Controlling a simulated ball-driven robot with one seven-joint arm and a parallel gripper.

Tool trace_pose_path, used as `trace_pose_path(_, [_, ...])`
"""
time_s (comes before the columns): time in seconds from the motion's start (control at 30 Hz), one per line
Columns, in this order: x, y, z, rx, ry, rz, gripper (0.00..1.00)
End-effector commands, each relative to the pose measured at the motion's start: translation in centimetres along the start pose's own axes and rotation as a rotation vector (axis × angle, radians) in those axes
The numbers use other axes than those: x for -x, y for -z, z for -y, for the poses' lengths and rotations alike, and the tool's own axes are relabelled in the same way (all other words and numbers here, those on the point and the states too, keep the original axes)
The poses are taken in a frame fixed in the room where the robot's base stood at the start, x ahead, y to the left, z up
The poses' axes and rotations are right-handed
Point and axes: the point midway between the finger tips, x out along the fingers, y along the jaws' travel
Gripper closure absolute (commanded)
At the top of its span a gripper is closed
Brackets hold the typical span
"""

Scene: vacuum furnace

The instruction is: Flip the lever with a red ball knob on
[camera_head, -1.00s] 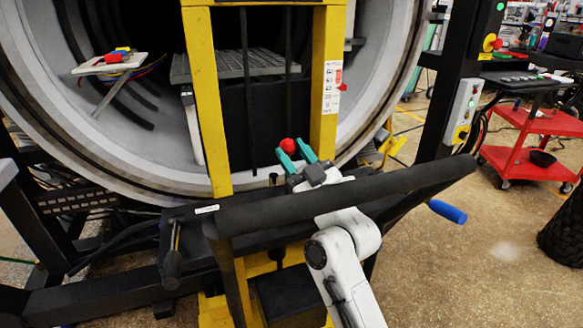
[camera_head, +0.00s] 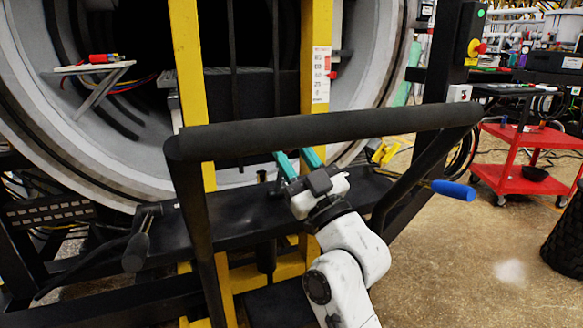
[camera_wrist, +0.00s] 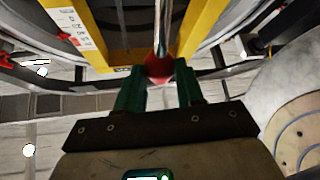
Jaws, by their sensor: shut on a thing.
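The lever's red ball knob (camera_wrist: 158,70) sits between the two green fingers of my gripper (camera_wrist: 158,82) in the wrist view, and the jaws are shut on it. The metal lever rod (camera_wrist: 161,25) runs from the knob toward the top of that picture. In the head view my gripper (camera_head: 298,159) is just below a thick black bar at the middle. The bar hides the knob and the fingertips there.
The thick black padded bar (camera_head: 380,124) crosses in front of the yellow frame (camera_head: 190,70) and the round furnace opening (camera_head: 130,179). A blue-ended handle (camera_head: 454,190) sticks out to the right. A red cart (camera_head: 525,178) stands at the far right, with open floor before it.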

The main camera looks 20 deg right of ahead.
Motion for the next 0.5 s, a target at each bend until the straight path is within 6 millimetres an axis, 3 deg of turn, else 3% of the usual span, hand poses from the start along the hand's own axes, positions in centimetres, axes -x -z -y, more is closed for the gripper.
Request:
trace_pose_path(0.03, [0.59,-1.4,0.53,-0.004,0.008,0.017,1.0])
trace_pose_path(0.5, [0.68,-1.08,0.52,-0.001,0.004,-0.006,1.0])
